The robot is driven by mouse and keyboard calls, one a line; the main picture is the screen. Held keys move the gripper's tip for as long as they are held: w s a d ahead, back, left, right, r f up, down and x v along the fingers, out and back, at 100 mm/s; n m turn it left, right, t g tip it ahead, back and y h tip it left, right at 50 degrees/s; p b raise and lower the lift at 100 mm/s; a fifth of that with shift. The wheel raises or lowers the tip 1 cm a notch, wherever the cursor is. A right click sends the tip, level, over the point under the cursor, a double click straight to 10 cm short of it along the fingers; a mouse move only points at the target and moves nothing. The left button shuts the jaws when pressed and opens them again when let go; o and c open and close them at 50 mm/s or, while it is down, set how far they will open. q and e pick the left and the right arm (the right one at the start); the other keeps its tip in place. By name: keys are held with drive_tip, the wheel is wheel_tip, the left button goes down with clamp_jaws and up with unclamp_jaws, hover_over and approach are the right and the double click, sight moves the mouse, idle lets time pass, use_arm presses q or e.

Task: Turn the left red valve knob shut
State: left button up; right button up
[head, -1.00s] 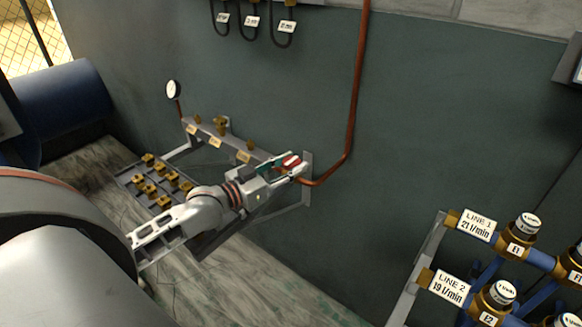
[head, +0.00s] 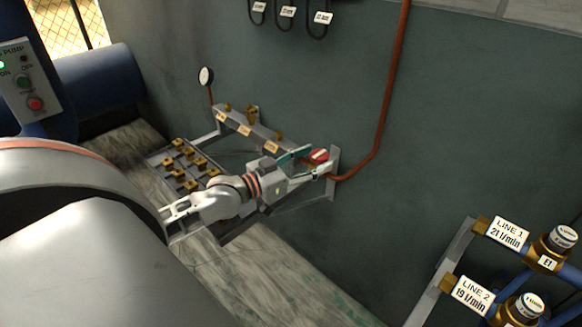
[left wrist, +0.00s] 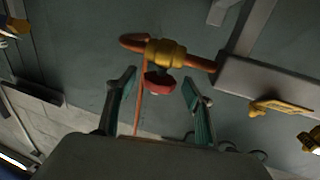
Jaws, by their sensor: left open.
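The red valve knob (head: 319,155) sits on the copper line at the right end of the grey manifold rail in the head view. It has a pale mark on its face. In the left wrist view the knob (left wrist: 160,88) hangs below a brass valve body (left wrist: 163,54). My left gripper (head: 306,163) is at the knob, with its teal-padded fingers open. In the left wrist view the fingers (left wrist: 159,90) stand apart on either side of the knob, with gaps at both sides. Contact is not visible. My right gripper is not in view.
A rack of brass fittings (head: 185,165) stands left of my left arm. The rail carries brass valves with tags (head: 245,130) and a gauge (head: 206,76). Copper pipe (head: 385,110) climbs the wall. A pump panel (head: 28,85) is at left, flow-line valves (head: 556,245) at lower right.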

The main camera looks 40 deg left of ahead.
use_arm(q)
drive_tip(key=v, duration=1)
drive_tip(key=shift+s, duration=0.1)
idle(0.4)
